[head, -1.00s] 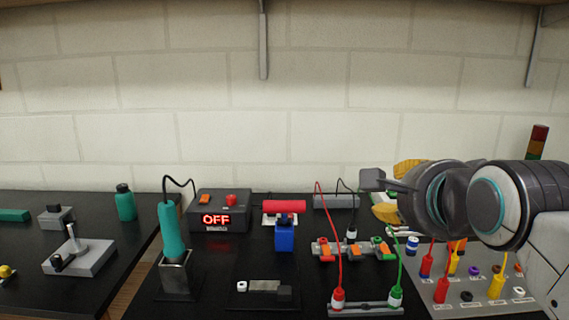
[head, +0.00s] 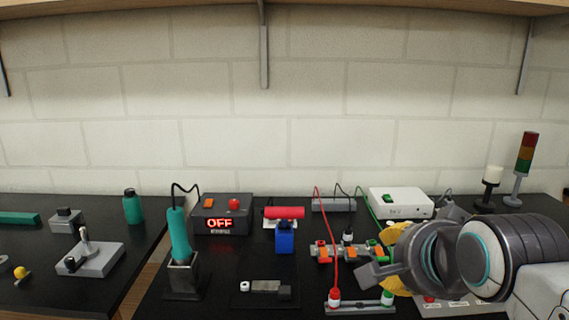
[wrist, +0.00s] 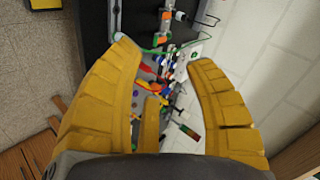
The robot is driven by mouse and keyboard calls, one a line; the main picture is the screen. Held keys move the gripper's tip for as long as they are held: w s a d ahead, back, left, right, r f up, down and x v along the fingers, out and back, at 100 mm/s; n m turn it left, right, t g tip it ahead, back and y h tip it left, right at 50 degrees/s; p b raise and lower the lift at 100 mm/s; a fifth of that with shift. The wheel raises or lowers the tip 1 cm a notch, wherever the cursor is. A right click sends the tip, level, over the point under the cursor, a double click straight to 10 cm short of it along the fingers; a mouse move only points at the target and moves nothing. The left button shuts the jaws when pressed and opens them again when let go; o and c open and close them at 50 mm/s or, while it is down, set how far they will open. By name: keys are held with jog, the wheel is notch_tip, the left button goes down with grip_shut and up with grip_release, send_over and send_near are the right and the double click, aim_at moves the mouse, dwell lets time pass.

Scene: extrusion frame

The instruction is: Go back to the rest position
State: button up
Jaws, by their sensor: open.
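My gripper (head: 388,262) is at the right of the head view, above the right part of the black bench, its yellow fingers partly hidden behind my own wrist. In the wrist view my gripper (wrist: 166,75) shows its yellow ribbed fingers spread apart, with nothing held between them. Beyond the fingers lie the bench with cables and a panel of coloured plugs, some way off. My arm hides most of the plug panel (head: 440,307) in the head view.
A teal-handled iron (head: 179,235) stands in its holder beside a control box (head: 222,214) reading OFF. Behind are a white box (head: 400,202) and a signal tower (head: 525,155). Room above the bench is clear.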

jog(key=s+f+n+g+p, duration=0.6)
jog(key=s+f+n+p, duration=0.2)
jog(key=s+f+n, duration=0.2)
jog(key=s+n, duration=0.2)
jog(key=s, duration=0.2)
jog(key=shift+s+f+n+g, duration=0.15)
jog(key=shift+s+n+g, duration=0.25)
jog(key=shift+a, duration=0.1)
dwell(0.7)
